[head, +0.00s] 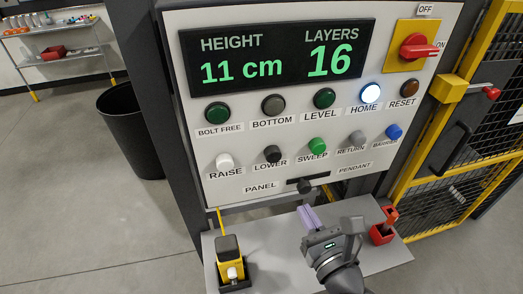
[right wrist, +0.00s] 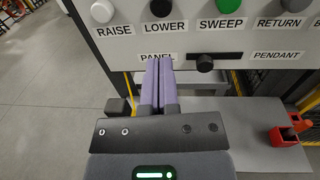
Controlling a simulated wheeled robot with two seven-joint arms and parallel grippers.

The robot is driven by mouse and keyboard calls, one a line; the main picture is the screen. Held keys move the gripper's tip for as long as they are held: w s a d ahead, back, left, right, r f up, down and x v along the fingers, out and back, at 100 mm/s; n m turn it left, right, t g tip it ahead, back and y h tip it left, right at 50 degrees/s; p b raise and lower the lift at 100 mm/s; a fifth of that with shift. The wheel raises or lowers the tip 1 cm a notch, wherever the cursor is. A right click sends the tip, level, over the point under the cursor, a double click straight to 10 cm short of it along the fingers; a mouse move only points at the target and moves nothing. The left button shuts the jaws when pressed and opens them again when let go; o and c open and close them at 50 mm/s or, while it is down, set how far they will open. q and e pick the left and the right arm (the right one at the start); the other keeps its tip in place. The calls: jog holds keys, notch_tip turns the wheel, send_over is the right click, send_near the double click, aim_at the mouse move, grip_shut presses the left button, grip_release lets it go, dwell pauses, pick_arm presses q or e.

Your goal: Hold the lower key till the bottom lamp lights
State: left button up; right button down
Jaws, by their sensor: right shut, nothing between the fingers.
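The lower key (head: 272,154) is a black round button on the light panel, above the label LOWER. It also shows at the top of the right wrist view (right wrist: 161,8). The bottom lamp (head: 273,105) is dull grey and unlit, above the label BOTTOM. My right gripper (head: 306,214) is shut and empty, its purple fingers side by side. It is below the panel's lower edge in the head view, apart from the lower key. In the right wrist view its fingertips (right wrist: 159,62) point up toward the panel, under the key. My left gripper is not in view.
The display (head: 280,58) reads HEIGHT 11 cm and LAYERS 16. The home lamp (head: 370,93) is lit. The raise (head: 225,161) and sweep (head: 318,146) keys flank the lower key. A black knob (head: 304,186) projects below. A yellow pendant (head: 229,254) stands on the grey shelf (head: 268,240).

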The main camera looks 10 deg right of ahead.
jog(key=p, duration=0.2)
send_near(275, 158)
jog(key=w, duration=0.6)
jog(key=shift+w+a+f, duration=0.1)
jog(key=shift+w+a, duration=0.05)
jog(key=shift+a, duration=0.2)
jog(key=shift+w+a, duration=0.1)
jog(key=shift+w, duration=0.5)
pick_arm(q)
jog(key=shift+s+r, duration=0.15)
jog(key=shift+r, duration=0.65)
